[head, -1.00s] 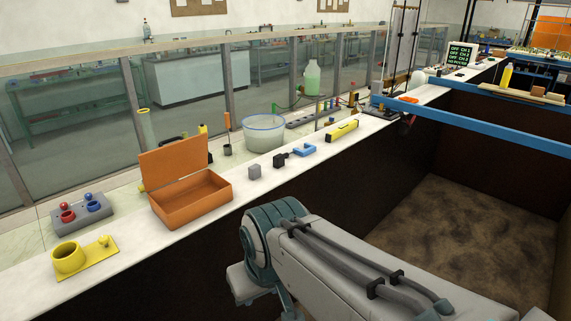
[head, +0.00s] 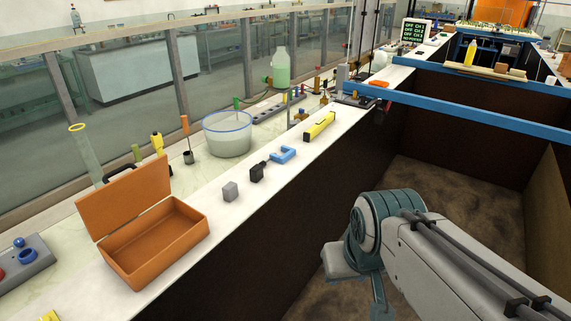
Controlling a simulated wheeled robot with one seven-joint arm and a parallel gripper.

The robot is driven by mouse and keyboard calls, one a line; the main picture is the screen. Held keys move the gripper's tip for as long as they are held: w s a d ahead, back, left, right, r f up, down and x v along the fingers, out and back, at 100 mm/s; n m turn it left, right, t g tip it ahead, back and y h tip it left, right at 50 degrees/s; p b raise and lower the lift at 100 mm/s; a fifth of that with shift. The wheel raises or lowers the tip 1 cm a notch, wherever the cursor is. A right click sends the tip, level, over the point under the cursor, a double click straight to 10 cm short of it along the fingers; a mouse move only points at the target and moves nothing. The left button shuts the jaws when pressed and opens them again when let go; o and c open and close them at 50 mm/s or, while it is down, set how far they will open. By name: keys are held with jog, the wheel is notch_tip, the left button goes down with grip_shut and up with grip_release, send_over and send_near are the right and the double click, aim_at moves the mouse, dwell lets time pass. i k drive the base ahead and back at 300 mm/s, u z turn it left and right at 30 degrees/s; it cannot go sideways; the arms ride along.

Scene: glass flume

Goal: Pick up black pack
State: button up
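A small black pack (head: 257,172) lies on the pale ledge (head: 205,219) along the flume. The fingers of my gripper cannot be made out in the head view.
An open orange box (head: 165,240) stands on the ledge at the left. A yellow level (head: 319,126) lies beyond the clamp, and a white tub (head: 227,140) stands behind. A blue beam (head: 450,108) crosses the flume. The ledge edge drops into the flume.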

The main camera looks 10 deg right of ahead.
aim_at(256, 172)
jog(key=z, duration=0.1)
jog(key=i, duration=0.65)
jog(key=u, duration=0.6)
jog(key=i, duration=0.45)
jog(key=u, duration=0.45)
